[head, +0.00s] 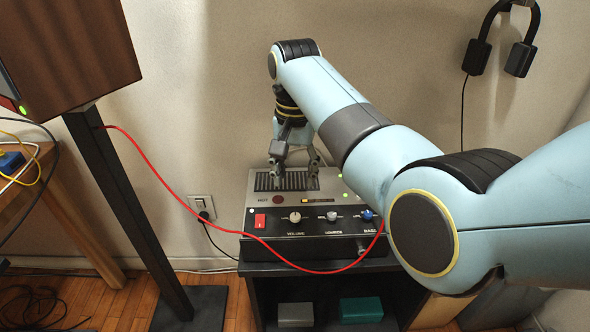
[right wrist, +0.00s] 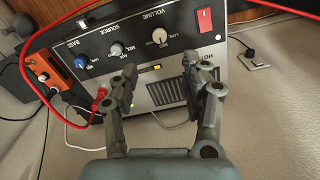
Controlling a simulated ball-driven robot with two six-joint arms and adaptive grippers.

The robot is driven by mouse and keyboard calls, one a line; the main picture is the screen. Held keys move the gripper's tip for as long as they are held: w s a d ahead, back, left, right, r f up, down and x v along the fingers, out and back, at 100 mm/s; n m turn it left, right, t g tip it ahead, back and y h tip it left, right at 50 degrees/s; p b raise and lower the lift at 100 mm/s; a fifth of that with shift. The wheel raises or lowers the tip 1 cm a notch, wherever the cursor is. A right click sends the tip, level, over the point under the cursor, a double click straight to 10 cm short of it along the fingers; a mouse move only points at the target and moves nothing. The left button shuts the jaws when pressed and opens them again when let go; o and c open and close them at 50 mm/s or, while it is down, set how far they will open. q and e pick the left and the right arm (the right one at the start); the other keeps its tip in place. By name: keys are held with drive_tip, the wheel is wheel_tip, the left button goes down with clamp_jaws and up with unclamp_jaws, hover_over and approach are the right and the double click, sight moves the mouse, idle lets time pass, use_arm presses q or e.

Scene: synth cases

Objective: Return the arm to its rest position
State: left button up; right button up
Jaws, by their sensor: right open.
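My right arm (head: 360,135) comes in from the right of the head view, light blue with dark joints, and reaches over to the amplifier. My right gripper (head: 296,164) points down above the vent grille (head: 270,181) at the back of the amplifier top. In the right wrist view the gripper (right wrist: 160,76) is open, with nothing between its fingers. The amplifier (head: 262,203) has a red switch (head: 261,220) and several knobs, and it appears upside down in the right wrist view (right wrist: 145,20). I cannot tell if the fingertips touch it. My left gripper is out of view.
A red cable (head: 160,178) hangs from the speaker stand (head: 120,195) across the amplifier's front. A brown speaker (head: 65,50) stands at left. Headphones (head: 521,58) hang on the wall at right. The amplifier sits on a dark shelf unit (head: 262,292).

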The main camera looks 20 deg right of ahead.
drive_tip(key=shift+r, duration=0.25)
drive_tip(key=shift+f, duration=0.1)
drive_tip(key=s+d+f+n, duration=0.2)
drive_tip(key=s+d+f, duration=0.3)
drive_tip(key=s+f, duration=0.8)
drive_tip(key=s+d+f+n, duration=0.2)
drive_tip(key=s+d+f, duration=0.2)
drive_tip(key=s+f, duration=0.9)
drive_tip(key=s+d+f+n, duration=0.2)
drive_tip(key=s+d+f, duration=0.3)
drive_tip(key=s+f, duration=0.9)
drive_tip(key=s, duration=1.3)
drive_tip(key=shift+s+d+t+h, duration=0.3)
drive_tip(key=shift+d+t+h, duration=0.05)
drive_tip(key=shift+t+h, duration=0.05)
